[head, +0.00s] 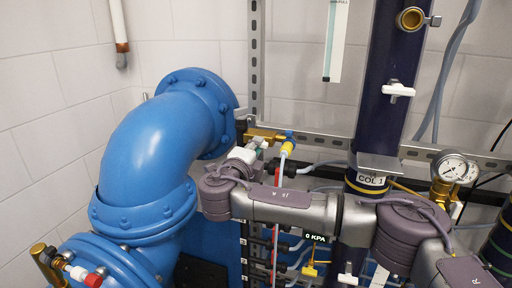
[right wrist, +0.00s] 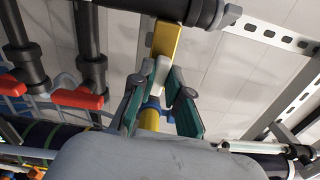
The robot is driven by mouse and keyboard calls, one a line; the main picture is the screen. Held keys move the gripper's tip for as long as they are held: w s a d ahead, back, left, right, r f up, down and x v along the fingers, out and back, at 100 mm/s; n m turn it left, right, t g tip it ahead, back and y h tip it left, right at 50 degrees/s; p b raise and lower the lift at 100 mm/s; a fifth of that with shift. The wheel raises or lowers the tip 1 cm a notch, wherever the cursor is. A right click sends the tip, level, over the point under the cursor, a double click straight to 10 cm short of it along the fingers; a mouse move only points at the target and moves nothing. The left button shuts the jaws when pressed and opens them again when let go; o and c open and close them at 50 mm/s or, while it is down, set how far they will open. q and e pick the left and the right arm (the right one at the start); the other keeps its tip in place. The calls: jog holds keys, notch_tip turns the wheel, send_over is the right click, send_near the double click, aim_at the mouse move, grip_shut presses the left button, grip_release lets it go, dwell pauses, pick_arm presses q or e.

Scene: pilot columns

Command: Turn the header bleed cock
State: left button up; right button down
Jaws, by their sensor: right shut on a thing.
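The header bleed cock is a small brass valve (head: 262,133) beside the blue pipe elbow in the head view, with a blue collar and a yellow outlet at its right end. In the right wrist view its brass body (right wrist: 168,40) runs up to a dark pipe. My right gripper (head: 252,148) reaches it from below. In the right wrist view the teal-padded fingers of the right gripper (right wrist: 160,88) stand on both sides of a pale lever (right wrist: 161,74), shut on it. The fingers hide part of the lever. My left gripper is not in view.
A large blue pipe elbow (head: 150,145) stands to the left of my right arm. A dark column (head: 385,90) with a pressure gauge (head: 453,168) nearby is at the right. Red-handled valves (right wrist: 78,98) sit on dark pipes at left in the right wrist view.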

jog(key=shift+n, duration=0.6)
jog(key=c, duration=1.1)
grip_release()
jog(key=shift+a, duration=0.1)
jog(key=shift+c, duration=0.2)
jog(key=v, duration=1.2)
